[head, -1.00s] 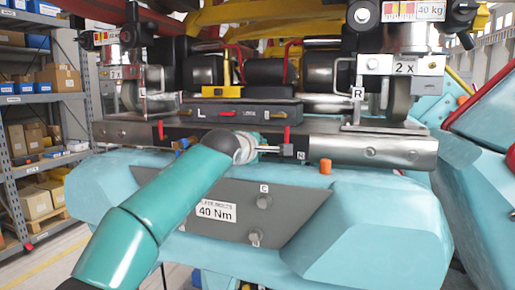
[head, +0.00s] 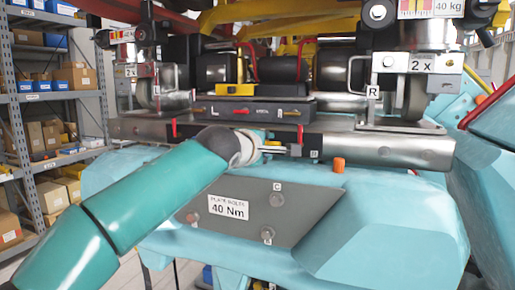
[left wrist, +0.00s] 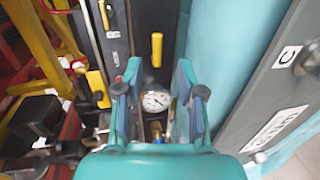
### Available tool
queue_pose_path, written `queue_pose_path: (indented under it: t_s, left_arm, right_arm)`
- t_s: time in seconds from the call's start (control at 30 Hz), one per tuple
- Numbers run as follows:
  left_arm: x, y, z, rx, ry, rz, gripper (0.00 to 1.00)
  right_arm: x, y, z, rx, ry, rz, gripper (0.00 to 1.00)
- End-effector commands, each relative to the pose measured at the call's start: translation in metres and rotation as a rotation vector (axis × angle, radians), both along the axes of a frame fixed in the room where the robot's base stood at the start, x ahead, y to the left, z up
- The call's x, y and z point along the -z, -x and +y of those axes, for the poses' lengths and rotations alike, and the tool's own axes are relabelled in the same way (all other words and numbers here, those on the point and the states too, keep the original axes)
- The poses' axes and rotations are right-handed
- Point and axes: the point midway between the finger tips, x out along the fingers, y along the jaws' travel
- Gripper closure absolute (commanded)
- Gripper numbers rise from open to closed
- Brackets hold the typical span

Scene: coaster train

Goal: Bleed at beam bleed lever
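The steel beam (head: 400,150) runs across the middle of the head view. A small upright lever (head: 300,134), red in this view, stands on its dark front section beside a small label (head: 314,155). A yellow lever (left wrist: 157,50) in the left wrist view looks like the same one; the colours differ. My left gripper (head: 284,150) points right along the beam, just left of and below the lever. In the left wrist view its fingers (left wrist: 158,72) are apart, with a round gauge (left wrist: 156,101) showing between them and the lever beyond their tips. My right gripper is not in view.
A dark panel (head: 250,110) with red and yellow handles lies just above the beam. Below are a grey plate (head: 245,222) with bolts and a 40 Nm label, and an orange cap (head: 339,165). Shelves (head: 50,110) stand at far left.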

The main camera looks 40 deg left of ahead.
Motion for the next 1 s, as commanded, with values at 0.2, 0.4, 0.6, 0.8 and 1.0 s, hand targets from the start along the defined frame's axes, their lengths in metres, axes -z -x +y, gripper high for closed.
queue_pose_path:
  t_s: [0.2,0.4,0.6,0.8,1.0]
  left_arm:
    - [-0.008,0.039,-0.011,0.003,0.001,0.001,0.61]
    - [-0.009,0.053,-0.014,0.002,0.001,0.003,0.61]
    - [-0.010,0.054,-0.014,0.001,0.000,0.003,0.61]
    - [-0.009,0.054,-0.014,0.001,0.001,0.003,0.61]
    - [-0.010,0.054,-0.014,0.001,0.001,0.003,0.61]
  right_arm:
    - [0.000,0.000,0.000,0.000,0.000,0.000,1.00]
    - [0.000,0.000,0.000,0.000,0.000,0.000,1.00]
    - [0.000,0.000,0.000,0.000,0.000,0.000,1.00]
    - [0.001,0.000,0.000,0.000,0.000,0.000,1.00]
    - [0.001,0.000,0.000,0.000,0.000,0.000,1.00]
